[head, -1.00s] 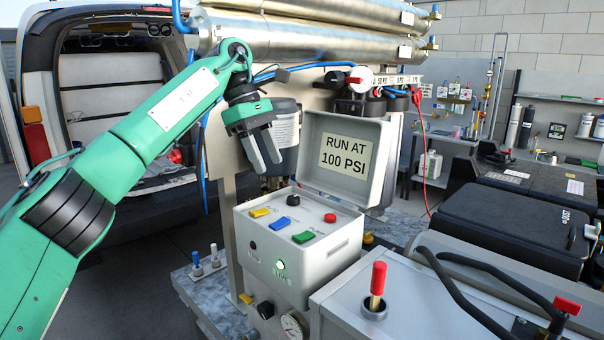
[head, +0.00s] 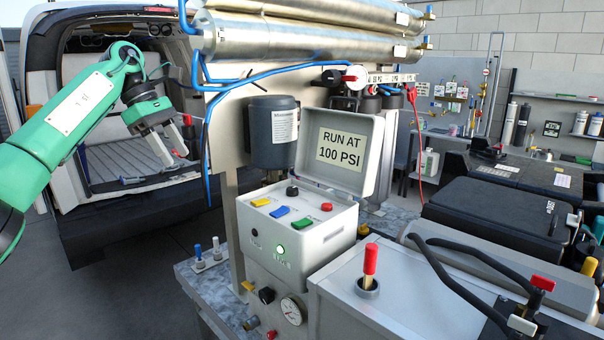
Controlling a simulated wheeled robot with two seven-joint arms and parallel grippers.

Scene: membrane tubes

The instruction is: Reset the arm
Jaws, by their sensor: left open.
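My left gripper (head: 166,146) is in the upper left of the head view, at the end of my green arm. Its two grey fingers point down and to the right, apart and with nothing between them. It hangs in front of the van's open back, left of the control box (head: 312,245) and clear of it. The box has yellow, blue, green and red switches on top, a black knob behind them, and a lit green lamp on its front. Its raised lid (head: 377,160) carries a sign reading "RUN AT 100 PSI". My right gripper is out of view.
Steel membrane tubes (head: 300,38) with blue hoses run across the top. A grey canister (head: 273,140) stands behind the box. A red-handled lever (head: 370,262) and a black case (head: 492,230) are at right. The van (head: 125,195) fills the left background; floor before it is clear.

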